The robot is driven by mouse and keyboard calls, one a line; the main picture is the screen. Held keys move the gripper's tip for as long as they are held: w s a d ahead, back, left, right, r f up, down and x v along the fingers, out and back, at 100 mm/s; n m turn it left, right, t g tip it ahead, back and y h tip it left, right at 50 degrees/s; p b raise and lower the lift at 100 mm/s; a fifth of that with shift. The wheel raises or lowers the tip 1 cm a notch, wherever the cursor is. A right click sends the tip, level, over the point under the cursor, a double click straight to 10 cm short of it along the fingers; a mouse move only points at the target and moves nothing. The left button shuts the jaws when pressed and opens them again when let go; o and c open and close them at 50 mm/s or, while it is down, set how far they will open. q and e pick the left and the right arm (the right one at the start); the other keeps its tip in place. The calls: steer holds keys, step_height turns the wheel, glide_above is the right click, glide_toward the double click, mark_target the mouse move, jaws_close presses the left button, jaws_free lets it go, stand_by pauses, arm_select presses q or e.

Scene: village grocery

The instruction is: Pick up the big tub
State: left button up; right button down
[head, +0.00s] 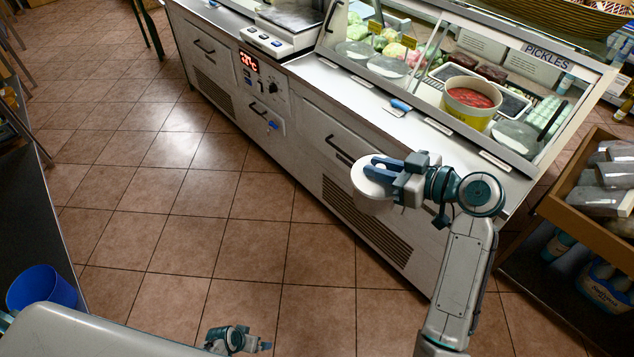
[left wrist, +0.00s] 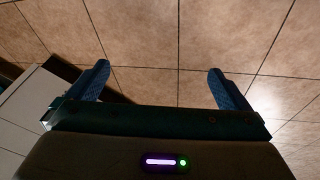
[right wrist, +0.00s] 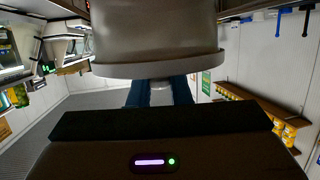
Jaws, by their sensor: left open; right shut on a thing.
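A round white tub (head: 372,205) with a wider rim or lid is held off the floor in front of the counter, clear of its front edge in the picture. My right gripper (head: 382,172) is shut on it at the rim end. In the right wrist view the tub (right wrist: 155,35) looks grey and fills the top, with its flared rim towards my fingers (right wrist: 160,92); the exact grip point is partly hidden. My left gripper (head: 262,346) is low at the bottom of the head view. In the left wrist view its fingers (left wrist: 160,85) are wide apart and empty, over floor tiles.
The white counter (head: 325,85) carries a scale (head: 270,38) and a glass display case with a yellow tub of red food (head: 470,105). A wooden shelf with packages (head: 575,225) stands at right. A blue bin (head: 42,290) is at lower left. The tiled floor between is clear.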

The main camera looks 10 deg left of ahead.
arm_select(q)
steer(key=w+d+r+m+t+h, duration=0.2)
steer(key=w+d+r+h, duration=0.25)
steer(key=w+r, duration=0.75)
steer(key=w+d+r+m+t+h, duration=0.1)
steer(key=w+d+r+m+h, duration=0.35)
steer(key=w+r, duration=0.8)
steer(key=d+r+m+h, duration=0.1)
steer(key=d+r, duration=0.2)
steer(key=r, duration=0.5)
steer(key=d+r+m+h, duration=0.2)
steer(key=r, duration=0.5)
steer(key=m+g+h, duration=0.3)
steer(key=m+h, duration=0.1)
steer(key=m, duration=0.3)
glide_toward(373, 187)
steer(key=w+a+f, duration=0.2)
steer(key=w+f, duration=0.1)
steer(key=f, duration=0.1)
steer(key=d, duration=0.4)
steer(key=w+d, duration=0.1)
steer(key=d, duration=0.3)
steer(key=w+d, duration=0.1)
steer(key=d, duration=0.3)
steer(key=shift+d, duration=0.1)
